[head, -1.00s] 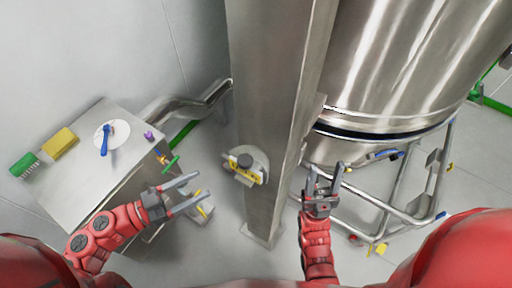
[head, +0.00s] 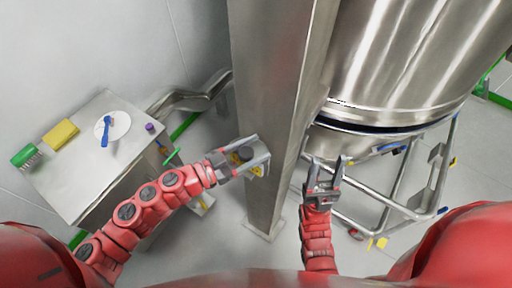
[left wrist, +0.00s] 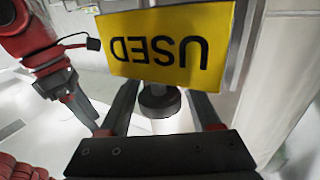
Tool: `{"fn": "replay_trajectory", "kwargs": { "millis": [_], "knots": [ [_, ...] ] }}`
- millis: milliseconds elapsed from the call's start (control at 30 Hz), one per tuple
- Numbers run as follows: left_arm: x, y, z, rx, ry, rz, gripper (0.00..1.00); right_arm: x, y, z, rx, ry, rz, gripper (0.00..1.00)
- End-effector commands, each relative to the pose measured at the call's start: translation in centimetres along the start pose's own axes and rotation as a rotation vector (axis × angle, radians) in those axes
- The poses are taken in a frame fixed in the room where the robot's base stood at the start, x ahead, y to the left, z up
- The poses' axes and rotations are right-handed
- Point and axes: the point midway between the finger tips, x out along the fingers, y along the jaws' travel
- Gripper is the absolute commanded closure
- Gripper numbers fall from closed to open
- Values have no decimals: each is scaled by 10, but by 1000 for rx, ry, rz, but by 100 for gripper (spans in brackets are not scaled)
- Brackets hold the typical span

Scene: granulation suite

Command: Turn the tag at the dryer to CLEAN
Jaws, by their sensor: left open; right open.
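The tag is a yellow plate reading USED (left wrist: 165,45), upside down in the left wrist view. It is mounted on the steel column (head: 272,110) of the dryer. A dark round knob (left wrist: 159,100) sits just below the plate in that view, between the fingers of my left gripper (left wrist: 165,105). In the head view my left gripper (head: 250,153) is open around the knob (head: 243,154), and its fingers partly hide the tag. Whether the fingers touch the knob I cannot tell. My right gripper (head: 325,162) is open and empty, in front of the dryer vessel.
A steel cabinet (head: 75,190) stands at the left with a green brush (head: 25,157), a yellow sponge (head: 61,134) and a white plate (head: 120,124) bearing a blue brush (head: 106,130). The large steel vessel (head: 400,65) and its tubular frame (head: 405,205) fill the right.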

Motion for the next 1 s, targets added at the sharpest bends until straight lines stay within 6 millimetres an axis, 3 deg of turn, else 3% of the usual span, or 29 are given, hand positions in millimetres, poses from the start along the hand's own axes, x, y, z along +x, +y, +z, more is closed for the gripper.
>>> {"fn": "replay_trajectory", "kwargs": {
  "millis": [400,733,1000],
  "knots": [
    [7,0,0,0,0,-1,38,-1,0,0,0,0,0,48],
    [6,0,0,0,0,-1,97,-1,0,0,0,0,0,48],
    [7,-1,-1,1,2,-22,100,1,0,0,0,0,0,48]
  ]
}}
